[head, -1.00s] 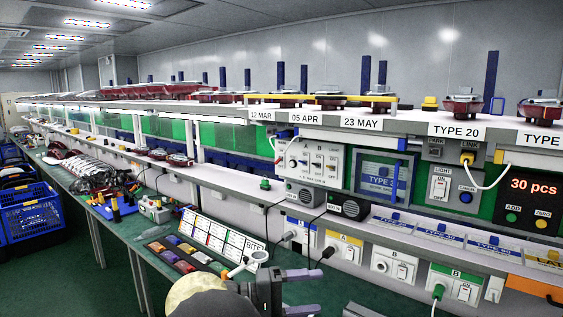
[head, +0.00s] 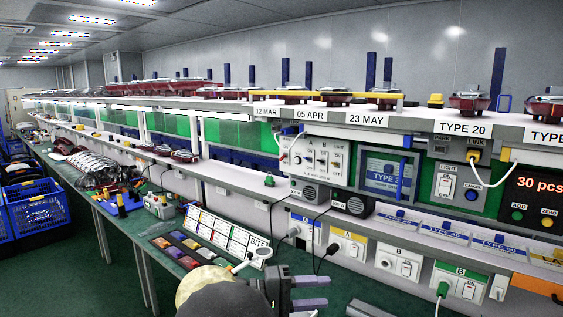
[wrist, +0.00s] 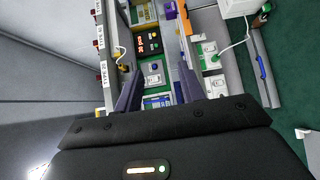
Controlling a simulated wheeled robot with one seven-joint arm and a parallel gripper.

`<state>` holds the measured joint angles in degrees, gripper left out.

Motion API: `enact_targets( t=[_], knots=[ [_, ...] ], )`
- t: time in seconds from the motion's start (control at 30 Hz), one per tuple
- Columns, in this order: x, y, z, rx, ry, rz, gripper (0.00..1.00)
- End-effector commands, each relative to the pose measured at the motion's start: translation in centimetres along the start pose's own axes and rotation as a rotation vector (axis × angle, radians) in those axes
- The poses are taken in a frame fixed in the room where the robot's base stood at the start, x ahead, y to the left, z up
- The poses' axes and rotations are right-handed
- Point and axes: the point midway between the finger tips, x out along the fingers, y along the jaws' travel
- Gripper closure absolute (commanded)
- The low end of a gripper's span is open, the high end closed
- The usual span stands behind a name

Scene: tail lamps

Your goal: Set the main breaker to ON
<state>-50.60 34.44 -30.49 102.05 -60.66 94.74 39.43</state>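No label reading main breaker is legible. A white switch panel (head: 318,158) with several switches marked A, B and ON stands on the middle shelf; its lever positions are too small to tell. A LIGHT switch box (head: 446,186) with an ON mark stands further right and also shows in the wrist view (wrist: 153,74). Lower white switch boxes, one yellow-topped (head: 347,246) and one green-topped (head: 459,284), line the bench back. My gripper (head: 312,291) is open and empty, in front of and below the shelves. Its two fingers show apart in the wrist view (wrist: 160,92).
A tilted chart board (head: 227,232) and colored trays (head: 184,250) lie on the green bench left of my gripper. A red-digit counter box (head: 535,198) is at the right. Black cables hang before the lower boxes. Blue crates (head: 36,208) stand on the floor at left.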

Motion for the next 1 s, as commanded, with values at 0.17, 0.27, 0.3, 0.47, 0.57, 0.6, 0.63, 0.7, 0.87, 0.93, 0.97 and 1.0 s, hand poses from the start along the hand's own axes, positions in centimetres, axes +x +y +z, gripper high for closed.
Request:
enact_targets(
  t=[0.17, 0.27, 0.3, 0.47, 0.57, 0.6, 0.63, 0.7, 0.87, 0.93, 0.97, 1.0],
  knots=[
    [4.5, -4.7, 2.1, -0.136, -0.046, -0.269, 0.7],
    [6.6, -8.8, 4.6, -0.215, -0.061, -0.521, 0.7],
    [7.0, -10.4, 5.8, -0.236, -0.061, -0.63, 0.7],
    [6.6, -15.1, 9.9, -0.224, -0.024, -1.027, 0.7],
    [5.4, -16.8, 11.8, -0.15, 0.021, -1.232, 0.7],
    [4.9, -17.2, 12.4, -0.106, 0.043, -1.301, 0.7],
    [4.6, -17.4, 12.8, -0.069, 0.061, -1.346, 0.7],
    [4.0, -17.5, 13.4, 0.022, 0.102, -1.428, 0.7],
    [3.6, -17.4, 14.0, 0.182, 0.166, -1.507, 0.7],
    [3.5, -17.4, 14.0, 0.213, 0.179, -1.516, 0.7],
    [3.5, -17.4, 14.0, 0.219, 0.181, -1.517, 0.7],
    [3.5, -17.4, 14.0, 0.223, 0.184, -1.518, 0.7]
  ],
)
